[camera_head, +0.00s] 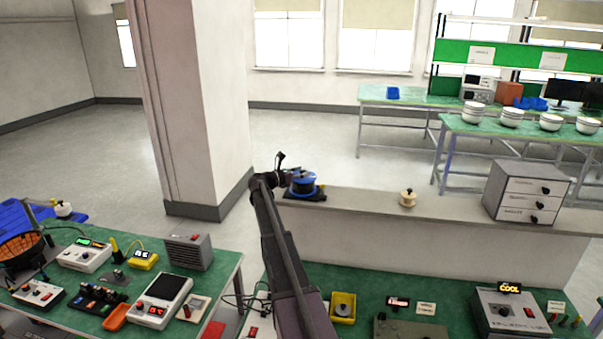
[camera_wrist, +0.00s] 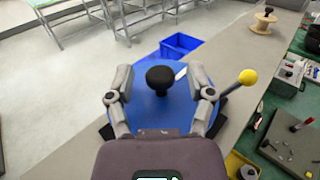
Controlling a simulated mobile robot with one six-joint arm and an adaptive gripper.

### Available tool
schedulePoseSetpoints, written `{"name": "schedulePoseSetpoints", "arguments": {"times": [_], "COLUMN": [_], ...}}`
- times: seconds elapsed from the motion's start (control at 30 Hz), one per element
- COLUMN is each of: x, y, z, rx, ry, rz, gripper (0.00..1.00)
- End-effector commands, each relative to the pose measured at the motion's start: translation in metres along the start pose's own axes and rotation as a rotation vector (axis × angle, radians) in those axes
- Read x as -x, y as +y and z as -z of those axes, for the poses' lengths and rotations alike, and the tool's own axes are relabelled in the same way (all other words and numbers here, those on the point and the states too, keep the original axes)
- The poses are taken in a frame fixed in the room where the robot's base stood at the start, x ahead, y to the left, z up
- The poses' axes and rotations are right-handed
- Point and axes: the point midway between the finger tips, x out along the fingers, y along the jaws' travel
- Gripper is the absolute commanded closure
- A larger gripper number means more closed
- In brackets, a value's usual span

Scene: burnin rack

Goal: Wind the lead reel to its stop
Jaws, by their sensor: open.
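The lead reel is a blue disc (camera_head: 303,184) on a dark base on the grey ledge. In the wrist view the blue disc (camera_wrist: 150,112) fills the middle, with a round black knob (camera_wrist: 160,78) standing up from it. A yellow ball-tipped lever (camera_wrist: 247,77) sticks out at its right. My gripper (camera_wrist: 160,84) is open, with one finger on each side of the knob and gaps between. In the head view my gripper (camera_head: 288,176) is at the reel, and my arm and gripper hide part of it.
A pale spool (camera_head: 407,198) and a drawer cabinet (camera_head: 525,192) stand further right on the ledge (camera_head: 455,212). A blue bin (camera_wrist: 181,45) shows beyond the reel in the wrist view. Instruments crowd the green benches below. The ledge between reel and spool is clear.

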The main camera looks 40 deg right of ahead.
Motion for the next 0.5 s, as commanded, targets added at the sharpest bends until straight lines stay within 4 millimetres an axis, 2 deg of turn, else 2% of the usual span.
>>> {"name": "schedulePoseSetpoints", "arguments": {"times": [0.27,0.5], "x": [0.015,0.047], "y": [0.000,-0.001], "z": [0.000,0.000], "rx": [0.000,0.000], "ry": [0.000,0.000], "rz": [-0.002,-0.002], "gripper": [0.31,0.31]}}
